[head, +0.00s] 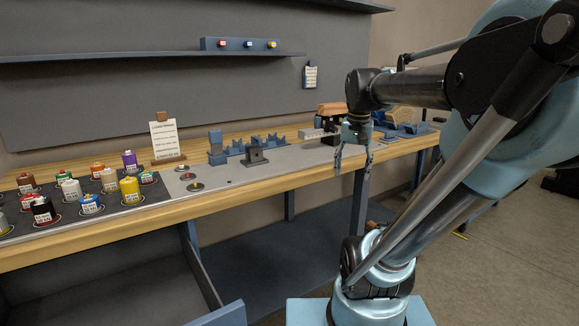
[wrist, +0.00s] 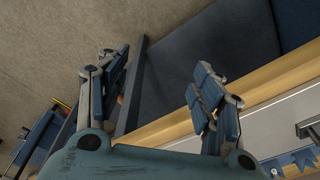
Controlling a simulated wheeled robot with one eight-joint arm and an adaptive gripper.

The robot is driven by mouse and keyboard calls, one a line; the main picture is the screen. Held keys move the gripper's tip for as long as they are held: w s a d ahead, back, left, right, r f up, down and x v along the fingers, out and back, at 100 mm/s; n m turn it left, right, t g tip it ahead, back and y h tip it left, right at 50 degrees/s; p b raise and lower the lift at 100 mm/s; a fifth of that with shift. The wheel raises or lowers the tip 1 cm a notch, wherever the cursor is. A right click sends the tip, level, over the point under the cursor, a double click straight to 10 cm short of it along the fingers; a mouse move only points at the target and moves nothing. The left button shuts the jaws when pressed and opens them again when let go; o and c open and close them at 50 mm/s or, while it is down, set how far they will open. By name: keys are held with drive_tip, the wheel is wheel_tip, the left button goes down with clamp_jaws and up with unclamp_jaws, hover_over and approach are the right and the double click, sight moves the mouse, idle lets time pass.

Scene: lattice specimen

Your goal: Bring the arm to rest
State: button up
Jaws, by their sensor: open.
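My gripper (head: 354,158) hangs from my arm near the front edge of the workbench, right of the middle in the head view. Its fingers point down, are spread apart and hold nothing. In the wrist view the two fingers of my gripper (wrist: 165,85) stand wide apart, with floor and the dark lower shelf visible between them. My arm spans the right side of the head view.
The wooden workbench (head: 90,246) carries several coloured labelled jars at left, a sign (head: 165,139) and blue fixtures (head: 255,155). A drawer (head: 140,290) stands open below. A shelf (head: 150,57) runs along the back panel.

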drive_tip(key=s+f+n, duration=0.1)
drive_tip(key=s+f, duration=0.4)
drive_tip(key=f, duration=0.3)
drive_tip(key=s+f+n, duration=0.2)
drive_tip(key=s+f, duration=0.4)
drive_tip(key=f, duration=0.3)
drive_tip(key=shift+s+f+n+t, duration=0.2)
drive_tip(key=shift+s+n+t, duration=0.1)
drive_tip(key=shift+t, duration=0.1)
